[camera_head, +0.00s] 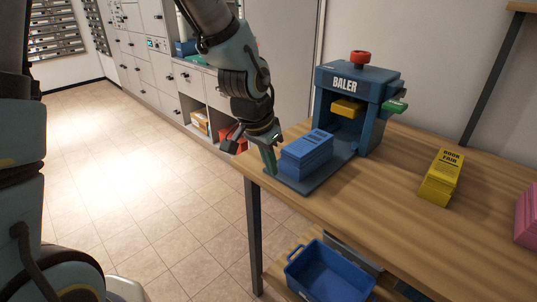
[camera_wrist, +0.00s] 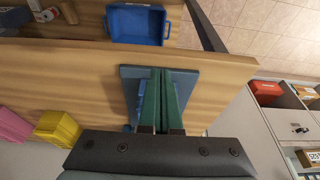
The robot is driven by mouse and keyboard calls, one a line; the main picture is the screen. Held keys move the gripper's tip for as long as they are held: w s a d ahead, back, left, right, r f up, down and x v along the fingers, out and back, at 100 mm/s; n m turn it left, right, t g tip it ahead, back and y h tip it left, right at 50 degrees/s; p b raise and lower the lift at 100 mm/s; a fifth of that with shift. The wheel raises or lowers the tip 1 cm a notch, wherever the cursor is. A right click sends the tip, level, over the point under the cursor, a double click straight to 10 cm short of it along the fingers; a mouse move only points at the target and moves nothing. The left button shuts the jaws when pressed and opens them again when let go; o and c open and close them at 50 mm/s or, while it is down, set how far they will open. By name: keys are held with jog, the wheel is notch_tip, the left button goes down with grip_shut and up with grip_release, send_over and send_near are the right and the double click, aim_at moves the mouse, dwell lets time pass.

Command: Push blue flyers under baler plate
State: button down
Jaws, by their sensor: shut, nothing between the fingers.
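The blue flyers (camera_head: 307,153) form a stack on the flat dark tray (camera_head: 296,186) in front of the baler (camera_head: 345,86). The yellow baler plate (camera_head: 347,107) hangs raised inside the baler's opening, behind the stack. My gripper (camera_head: 270,160) is shut and empty, with its green fingers pointing down at the stack's left side, by the tray's outer end. I cannot tell whether they touch the stack. In the wrist view, the closed fingers (camera_wrist: 164,72) lie over the tray (camera_wrist: 131,72) and the stack is mostly hidden.
A yellow flyer stack (camera_head: 441,177) and a pink stack (camera_head: 527,217) stand on the wooden table (camera_head: 390,210) to the right. The baler has a red knob (camera_head: 360,57) on top and a green handle (camera_head: 395,106). A blue bin (camera_head: 328,274) sits below the table.

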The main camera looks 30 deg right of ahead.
aim_at(297, 175)
jog(key=x, duration=0.3)
jog(key=shift+d+f, duration=0.1)
jog(key=shift+f, duration=0.25)
jog(key=shift+w+d+f+p, duration=0.1)
jog(key=shift+w+d+p, duration=0.15)
jog(key=shift+d, duration=0.4)
jog(key=shift+w+d+f+p, duration=0.15)
jog(key=shift+d+p, duration=0.2)
jog(key=shift+d, duration=0.3)
jog(key=shift+w+d+r+p, duration=0.1)
jog(key=shift+w+d+p, duration=0.15)
jog(key=shift+d, duration=0.45)
